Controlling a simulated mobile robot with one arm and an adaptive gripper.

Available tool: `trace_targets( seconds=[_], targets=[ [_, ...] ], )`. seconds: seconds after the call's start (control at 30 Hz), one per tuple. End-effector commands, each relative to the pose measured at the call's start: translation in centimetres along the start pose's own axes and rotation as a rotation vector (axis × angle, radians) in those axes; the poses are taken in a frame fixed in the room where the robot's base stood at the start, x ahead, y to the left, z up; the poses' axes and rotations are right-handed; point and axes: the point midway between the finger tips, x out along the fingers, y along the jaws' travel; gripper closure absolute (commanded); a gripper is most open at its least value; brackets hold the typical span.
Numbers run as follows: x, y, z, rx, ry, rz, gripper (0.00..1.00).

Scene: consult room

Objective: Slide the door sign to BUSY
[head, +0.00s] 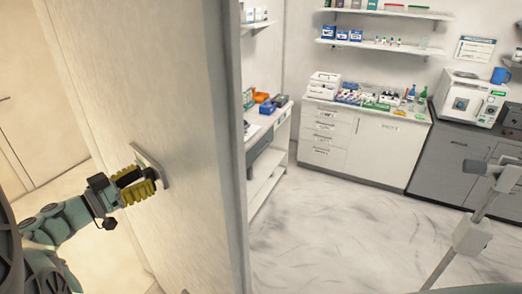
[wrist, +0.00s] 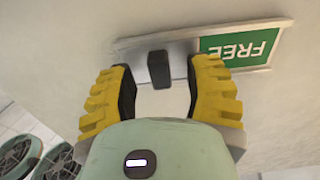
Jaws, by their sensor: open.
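The door sign (head: 151,165) is a narrow grey plate on the door face in the head view, seen almost edge-on. In the wrist view, the sign (wrist: 262,45) shows a green panel reading FREE, upside down, at its right end. A grey slider plate (wrist: 183,50) covers the part left of the green panel, and a dark knob (wrist: 159,70) stands out from it. My gripper (wrist: 164,76) has yellow fingers, open on either side of the knob. A gap shows on both sides of it. In the head view, my gripper (head: 150,184) is close against the sign.
The door (head: 190,120) stands beside my arm, with its edge facing the room. Beyond it are a counter with drawers (head: 335,140), a grey cabinet (head: 445,165) and wall shelves (head: 380,47). The marble-look floor (head: 350,235) there is clear.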

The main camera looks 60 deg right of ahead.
Motion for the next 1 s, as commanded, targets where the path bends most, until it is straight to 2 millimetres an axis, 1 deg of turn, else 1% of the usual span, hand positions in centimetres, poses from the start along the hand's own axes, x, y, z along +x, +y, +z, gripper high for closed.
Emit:
trace_targets(
  seconds=[0.03,0.1,0.37,0.4,0.93,1.0],
  targets=[
    [0.53,0.09,-0.16,-0.001,0.0,0.004,0.5],
    [0.8,0.08,-0.06,0.001,-0.001,0.004,0.5],
    [0.92,0.1,0.07,0.002,-0.002,0.004,0.5],
    [0.91,0.09,0.07,0.002,-0.002,0.004,0.44],
    [0.82,0.06,0.05,0.001,-0.001,0.002,0.99],
    [0.81,0.06,0.04,0.001,-0.001,0.002,1.0]
  ],
)
